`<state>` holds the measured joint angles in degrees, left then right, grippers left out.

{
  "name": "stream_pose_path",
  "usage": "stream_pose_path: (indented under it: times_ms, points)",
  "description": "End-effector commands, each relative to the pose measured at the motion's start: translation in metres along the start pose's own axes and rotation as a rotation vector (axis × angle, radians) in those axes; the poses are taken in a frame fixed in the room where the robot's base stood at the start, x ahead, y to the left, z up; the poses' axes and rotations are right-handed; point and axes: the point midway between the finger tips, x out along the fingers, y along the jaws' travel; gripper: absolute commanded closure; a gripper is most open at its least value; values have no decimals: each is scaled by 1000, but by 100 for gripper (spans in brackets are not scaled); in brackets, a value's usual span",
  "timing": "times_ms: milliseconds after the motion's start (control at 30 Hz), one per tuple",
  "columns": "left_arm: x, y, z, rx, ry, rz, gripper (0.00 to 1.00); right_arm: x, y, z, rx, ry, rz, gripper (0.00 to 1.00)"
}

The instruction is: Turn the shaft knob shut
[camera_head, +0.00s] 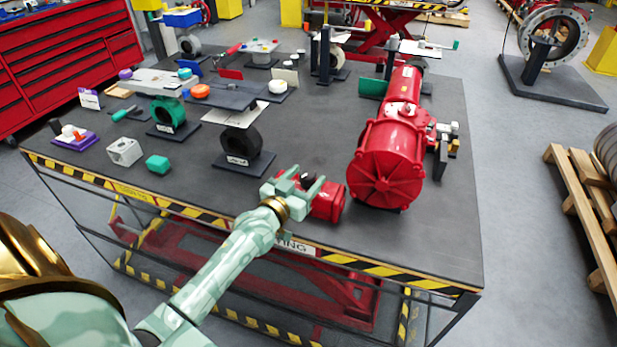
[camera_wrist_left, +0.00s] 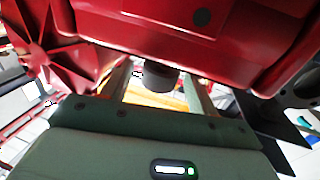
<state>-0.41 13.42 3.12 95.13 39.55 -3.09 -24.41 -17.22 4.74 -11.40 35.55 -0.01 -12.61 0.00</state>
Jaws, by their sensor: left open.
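The red valve actuator (camera_head: 385,160) lies on the dark workbench at its right side, its ribbed round end facing the front. A smaller red housing (camera_head: 328,201) sits beside it; a red housing (camera_wrist_left: 190,25) fills the top of the left wrist view. A dark grey round knob (camera_wrist_left: 160,82) sticks out below that housing. My right gripper is not in view.
The workbench (camera_head: 440,235) has a striped front edge. Several valve parts stand to the left, including a black valve (camera_head: 241,147), a green valve (camera_head: 167,115) and a green block (camera_head: 158,165). The bench's front right corner is clear. A wooden pallet (camera_head: 590,215) is on the floor at right.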

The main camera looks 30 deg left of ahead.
Motion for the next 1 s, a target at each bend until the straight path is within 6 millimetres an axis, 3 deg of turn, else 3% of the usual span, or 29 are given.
stream_pose_path:
  times_ms: [167, 433, 467, 600, 1000]
  points:
    - [14, 0, 0, 0, -1, 1, 41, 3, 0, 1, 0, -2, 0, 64]
    - [15, 0, 0, 0, -1, 1, 41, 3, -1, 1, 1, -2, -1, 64]
    - [15, 0, 0, 0, -1, 1, 46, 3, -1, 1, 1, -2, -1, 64]
    - [15, 0, 0, 0, -1, 0, 85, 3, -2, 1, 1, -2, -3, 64]
    - [15, 0, 3, 7, -2, 54, 86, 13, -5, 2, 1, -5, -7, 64]
